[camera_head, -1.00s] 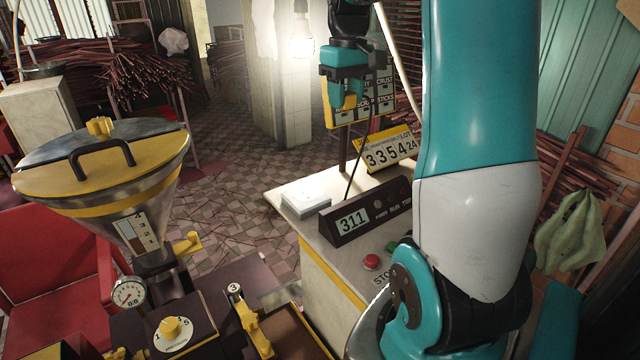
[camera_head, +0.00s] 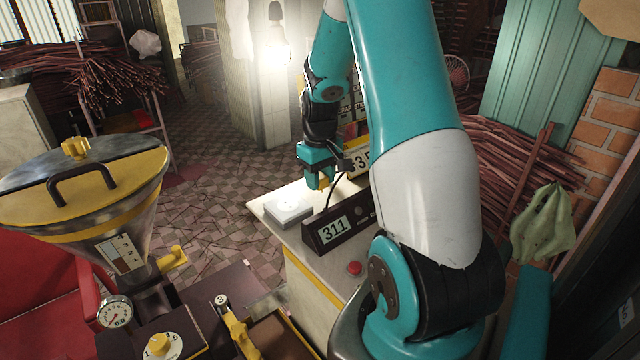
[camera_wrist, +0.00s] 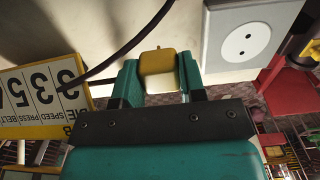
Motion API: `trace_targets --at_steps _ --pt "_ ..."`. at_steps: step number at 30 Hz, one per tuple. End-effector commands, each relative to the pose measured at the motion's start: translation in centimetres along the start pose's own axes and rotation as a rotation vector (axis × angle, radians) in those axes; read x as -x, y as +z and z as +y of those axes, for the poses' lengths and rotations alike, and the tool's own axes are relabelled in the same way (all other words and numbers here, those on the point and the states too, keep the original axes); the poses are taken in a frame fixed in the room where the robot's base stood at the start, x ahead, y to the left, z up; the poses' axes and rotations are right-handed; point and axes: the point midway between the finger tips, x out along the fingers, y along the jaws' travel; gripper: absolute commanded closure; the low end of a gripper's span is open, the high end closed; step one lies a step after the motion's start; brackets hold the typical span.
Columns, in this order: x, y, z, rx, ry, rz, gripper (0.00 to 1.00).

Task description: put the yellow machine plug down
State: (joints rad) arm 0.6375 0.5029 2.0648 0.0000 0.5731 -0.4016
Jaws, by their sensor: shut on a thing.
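My gripper (camera_head: 319,180) is low over the back part of the white cabinet top (camera_head: 268,201), behind the number box. It is shut on the yellow machine plug (camera_wrist: 158,72), which sits between the two teal fingers in the wrist view. A small bit of the yellow plug (camera_head: 324,185) shows below the fingers in the head view. A dark cable (camera_wrist: 125,42) runs near the plug in the wrist view. A grey-white socket box (camera_head: 288,212) lies on the cabinet top, left of my gripper. I cannot tell whether the plug touches the top.
A yellow number sign (camera_wrist: 38,92) is close beside the gripper. A red button (camera_head: 354,268) is nearer. The hopper (camera_head: 85,190) stands left. Bare cabinet top surrounds the socket box.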

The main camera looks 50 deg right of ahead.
Motion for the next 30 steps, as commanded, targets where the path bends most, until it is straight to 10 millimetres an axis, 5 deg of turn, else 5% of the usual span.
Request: trace_targets --at_steps 6,26,27,30 --pt "-2.5 0.0 0.0 0.0 -0.001 -0.001 1.0" --pt "-3.9 0.0 0.0 0.0 0.0 -0.001 1.0" --pt "-3.8 0.0 0.0 0.0 0.0 -0.001 0.58" --pt "-3.8 0.0 0.0 0.0 0.0 -0.001 0.37"
